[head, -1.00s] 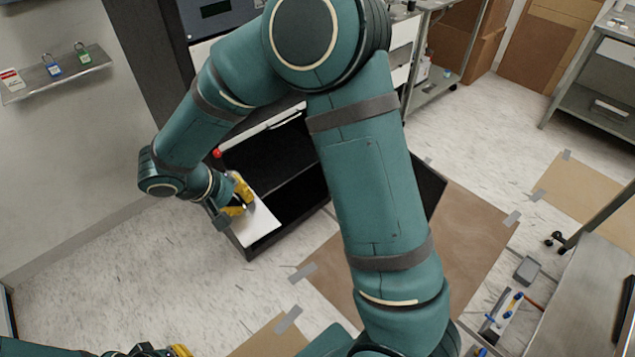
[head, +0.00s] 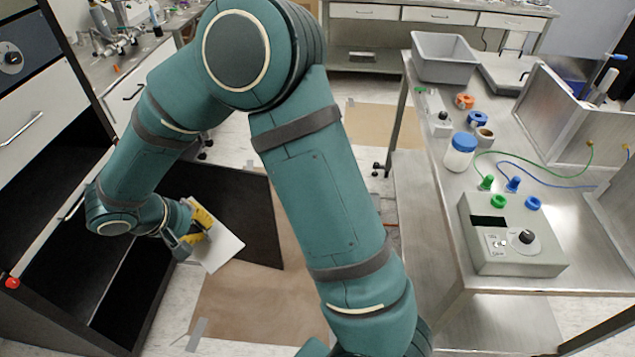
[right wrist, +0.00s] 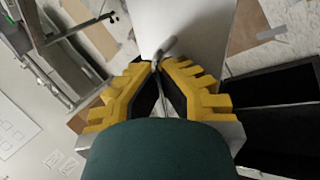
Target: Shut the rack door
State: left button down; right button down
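The rack (head: 100,125) stands at the left of the head view with its lower bay open and dark inside. A black door-like panel (head: 255,205) stands out from it to the right. A white panel (head: 218,252) lies in front of the black one; I cannot tell how the two join. My right gripper (head: 197,225) is at the white panel's upper left edge. In the right wrist view my right gripper (right wrist: 158,68) has its yellow fingertips together around a thin grey handle (right wrist: 168,46) in front of the white panel (right wrist: 190,30). My left gripper is out of view.
A steel bench (head: 410,215) on the right carries a grey bin (head: 444,60), a control box (head: 510,235), a blue-capped jar (head: 460,152) and cables. Brown sheets (head: 250,300) lie on the floor. A red knob (head: 12,283) sits on the rack's near edge.

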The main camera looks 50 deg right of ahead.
aim_at(241, 200)
jog(key=i+j+z, duration=0.1)
jog(key=z, duration=1.25)
jog(key=j+z, duration=0.15)
jog(key=z, duration=0.2)
jog(key=i+j+z, duration=0.1)
jog(key=z, duration=0.3)
jog(key=j+z, duration=0.2)
jog(key=z, duration=0.15)
jog(key=j+z, duration=0.4)
jog(key=k+j+z, duration=0.15)
jog(key=z, duration=0.2)
jog(key=k+j+z, duration=0.1)
jog(key=j, duration=0.2)
jog(key=k+j+z, duration=0.1)
jog(key=j, duration=0.2)
jog(key=k+j+z, duration=0.1)
jog(key=k+j, duration=0.05)
jog(key=j, duration=0.1)
